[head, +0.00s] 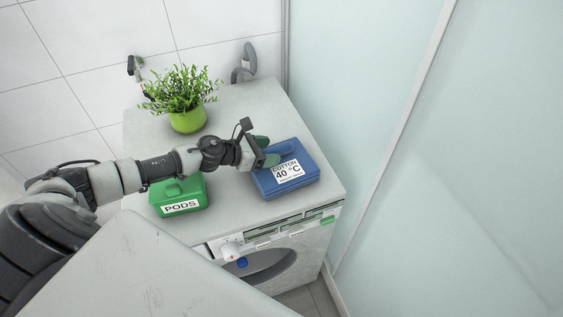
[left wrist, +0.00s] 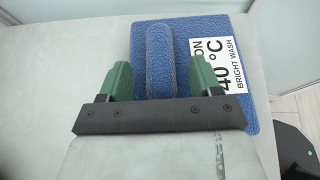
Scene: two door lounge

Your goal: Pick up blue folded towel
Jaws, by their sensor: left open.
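The blue folded towel (head: 296,184) lies on top of the washing machine near its right side, with a white label reading "COTTON 40 °C". My left gripper (head: 272,155) is at the towel's upper left part, with its green fingers open. In the left wrist view the towel (left wrist: 242,112) has a raised rounded blue ridge. That ridge lies between the two fingertips of the gripper (left wrist: 160,78), with a gap on each side. I cannot tell how far the fingertips are above the towel. My right gripper is not in view.
The washing machine (head: 236,112) has a pale grey top. A green box labelled "PODS" (head: 181,208) and a potted plant in a green pot (head: 188,121) stand on it. Frosted glass panels (head: 365,90) rise to the right. A pale surface (head: 150,270) fills the lower left foreground.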

